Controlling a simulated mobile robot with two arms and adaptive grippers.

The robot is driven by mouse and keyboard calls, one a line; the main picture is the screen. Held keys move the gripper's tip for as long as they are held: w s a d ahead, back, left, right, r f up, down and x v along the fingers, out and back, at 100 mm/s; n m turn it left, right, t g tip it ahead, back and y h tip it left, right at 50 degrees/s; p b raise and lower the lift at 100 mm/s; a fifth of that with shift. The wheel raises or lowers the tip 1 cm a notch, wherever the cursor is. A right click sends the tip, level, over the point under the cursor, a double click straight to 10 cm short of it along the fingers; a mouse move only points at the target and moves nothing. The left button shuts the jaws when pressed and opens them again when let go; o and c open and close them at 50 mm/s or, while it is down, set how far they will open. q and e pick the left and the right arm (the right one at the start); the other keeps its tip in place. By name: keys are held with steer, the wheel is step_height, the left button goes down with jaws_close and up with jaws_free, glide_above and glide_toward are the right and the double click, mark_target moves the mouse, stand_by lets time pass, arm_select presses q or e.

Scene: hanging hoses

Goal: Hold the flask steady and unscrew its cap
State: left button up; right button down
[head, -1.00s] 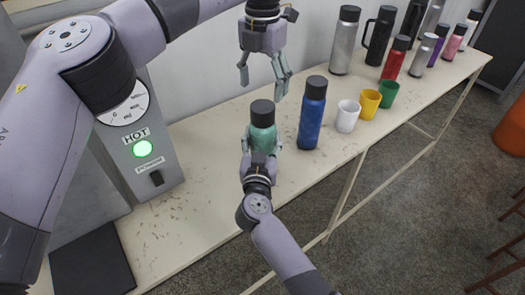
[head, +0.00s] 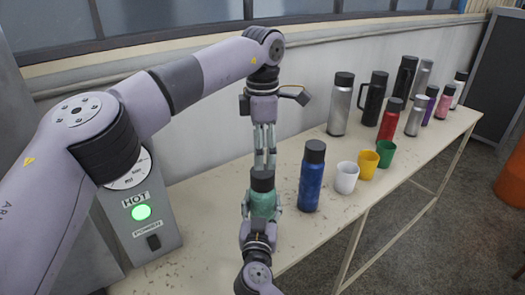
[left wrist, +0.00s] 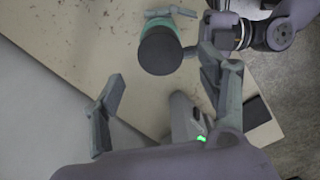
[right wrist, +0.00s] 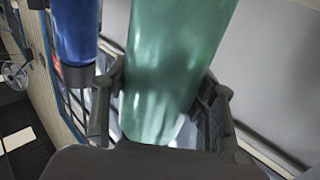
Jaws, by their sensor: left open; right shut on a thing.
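The green flask (head: 263,203) stands upright on the bench with a black cap (head: 262,181) on top. My right gripper (head: 261,222) is shut around the flask's body from the front; the right wrist view shows the green flask (right wrist: 172,75) between its fingers. My left gripper (head: 265,163) points down from above, its fingertips just over or beside the cap; I cannot tell if they touch it in the head view. In the left wrist view the left gripper (left wrist: 165,95) is open and empty, and the cap (left wrist: 160,50) lies beyond its fingers.
A blue flask (head: 312,180) stands close to the right of the green one. White (head: 346,178), yellow (head: 367,165) and green (head: 386,154) cups and several other flasks line the bench. A machine with a lit green button (head: 141,212) stands at the left.

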mark_target(262, 176)
arm_select(q)
steer(key=m, duration=0.6)
steer(key=shift+m, duration=0.3)
steer(key=m, duration=0.5)
steer(key=shift+f, duration=0.1)
steer(key=shift+m, duration=0.3)
steer(key=shift+f, duration=3.95)
steer(key=shift+c, duration=0.4)
